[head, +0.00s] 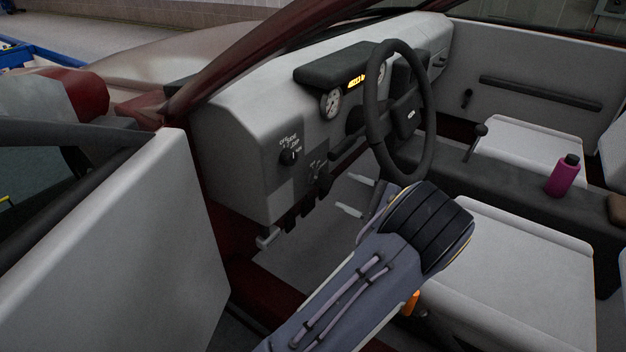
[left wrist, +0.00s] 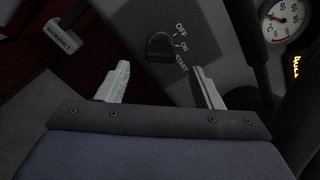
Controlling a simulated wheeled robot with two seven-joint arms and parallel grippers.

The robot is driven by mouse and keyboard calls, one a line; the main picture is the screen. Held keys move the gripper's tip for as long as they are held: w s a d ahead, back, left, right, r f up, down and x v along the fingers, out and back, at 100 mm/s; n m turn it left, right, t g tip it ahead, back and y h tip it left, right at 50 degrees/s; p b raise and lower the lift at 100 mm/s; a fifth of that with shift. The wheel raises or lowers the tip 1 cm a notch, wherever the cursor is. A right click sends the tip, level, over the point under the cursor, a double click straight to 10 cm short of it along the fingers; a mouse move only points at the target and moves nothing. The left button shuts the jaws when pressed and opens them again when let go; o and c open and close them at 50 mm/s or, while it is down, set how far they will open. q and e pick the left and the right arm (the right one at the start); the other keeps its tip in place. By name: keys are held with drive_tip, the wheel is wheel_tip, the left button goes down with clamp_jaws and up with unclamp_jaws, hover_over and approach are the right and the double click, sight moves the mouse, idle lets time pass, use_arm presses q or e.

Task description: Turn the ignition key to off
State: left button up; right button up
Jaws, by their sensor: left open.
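The ignition key (left wrist: 159,47) is a dark knob on a grey panel, with OFF, ON and START printed to its right in the left wrist view. In the head view a small dark switch (head: 322,181) on the lower dash looks like the same key. I cannot tell which mark it points at. My left gripper (left wrist: 160,68) is open and empty, its two pale fingers apart below the key in the left wrist view. In the head view the left gripper (head: 354,195) faces the dash under the steering wheel, apart from the key. My right gripper is not in view.
The steering wheel (head: 402,110) stands above my left gripper. Another knob (head: 288,157) sits up and left on the dash. A BONNET lever (left wrist: 61,28) is at the upper left in the left wrist view. A purple bottle (head: 563,175) stands on the console. The open door (head: 115,255) is left.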

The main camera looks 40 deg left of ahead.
sight(325, 183)
use_arm(q)
drive_tip(key=shift+s+a+b, duration=0.2)
drive_tip(key=shift+a+b, duration=0.2)
drive_tip(key=shift+a, duration=1.6)
drive_tip(key=shift+s+a+b, duration=0.2)
drive_tip(key=shift+a+b, duration=0.2)
drive_tip(key=shift+a, duration=1.55)
drive_tip(key=c, duration=1)
drive_tip(key=shift+n, duration=0.3)
drive_tip(key=n+b, duration=0.1)
drive_tip(key=n, duration=0.2)
drive_tip(key=shift+f+b, duration=0.15)
drive_tip(key=shift+b, duration=0.2)
drive_tip(key=shift+n+b, duration=1.05)
drive_tip(key=shift+n, duration=1.15)
